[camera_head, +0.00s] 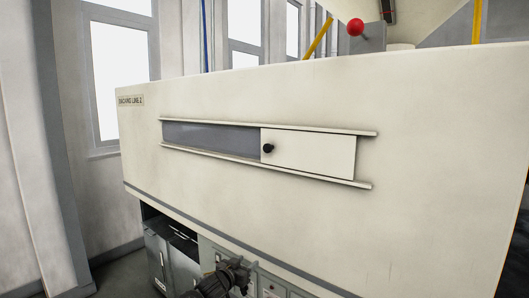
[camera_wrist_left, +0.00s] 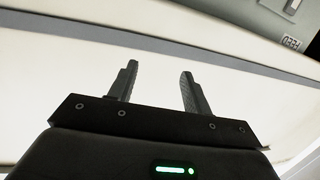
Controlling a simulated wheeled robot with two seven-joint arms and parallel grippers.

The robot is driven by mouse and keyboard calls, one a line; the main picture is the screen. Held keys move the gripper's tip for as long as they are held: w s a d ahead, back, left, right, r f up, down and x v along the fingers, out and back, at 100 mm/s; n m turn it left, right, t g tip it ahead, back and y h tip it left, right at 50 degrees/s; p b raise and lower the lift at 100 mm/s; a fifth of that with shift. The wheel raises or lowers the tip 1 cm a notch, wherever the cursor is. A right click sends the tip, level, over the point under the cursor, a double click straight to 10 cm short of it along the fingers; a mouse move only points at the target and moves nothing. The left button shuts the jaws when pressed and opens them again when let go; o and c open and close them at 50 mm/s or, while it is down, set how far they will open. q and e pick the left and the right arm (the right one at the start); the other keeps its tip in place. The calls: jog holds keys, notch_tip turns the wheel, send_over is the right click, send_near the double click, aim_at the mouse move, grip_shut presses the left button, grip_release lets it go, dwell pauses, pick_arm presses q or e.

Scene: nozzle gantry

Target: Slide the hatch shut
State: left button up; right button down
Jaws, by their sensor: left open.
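The hatch (camera_head: 312,153) is a white sliding panel in the cream machine front. It sits at the right part of its rails (camera_head: 270,128), and a dark opening (camera_head: 210,138) shows to its left. A black round knob (camera_head: 268,148) is on the hatch near its left edge. My left gripper (camera_head: 243,270) is low in the head view, below the hatch and apart from it. In the left wrist view its two fingers (camera_wrist_left: 157,85) are spread with nothing between them. The hatch does not show clearly in the wrist view. My right gripper is not in view.
The cream machine panel (camera_head: 230,100) fills most of the head view, with a label (camera_head: 131,100) at its upper left. Grey cabinets (camera_head: 172,262) stand beneath it. A red ball (camera_head: 356,27) and yellow bars show above its top edge. The panel front around the hatch is clear.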

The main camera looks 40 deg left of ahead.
pick_arm(q)
notch_tip(320, 180, up, 20)
jog(key=r+t, duration=0.1)
jog(key=t, duration=0.3)
jog(key=m+t+h, duration=0.2)
jog(key=t+h, duration=0.1)
send_near(266, 148)
jog(key=p+x, duration=0.4)
jog(key=x, duration=0.4)
jog(key=shift+r+p, duration=0.15)
jog(key=shift+p, duration=0.15)
jog(key=shift+w, duration=0.5)
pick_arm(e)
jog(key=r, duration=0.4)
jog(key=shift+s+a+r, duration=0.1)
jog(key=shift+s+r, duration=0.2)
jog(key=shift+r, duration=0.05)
pick_arm(q)
grip_shut()
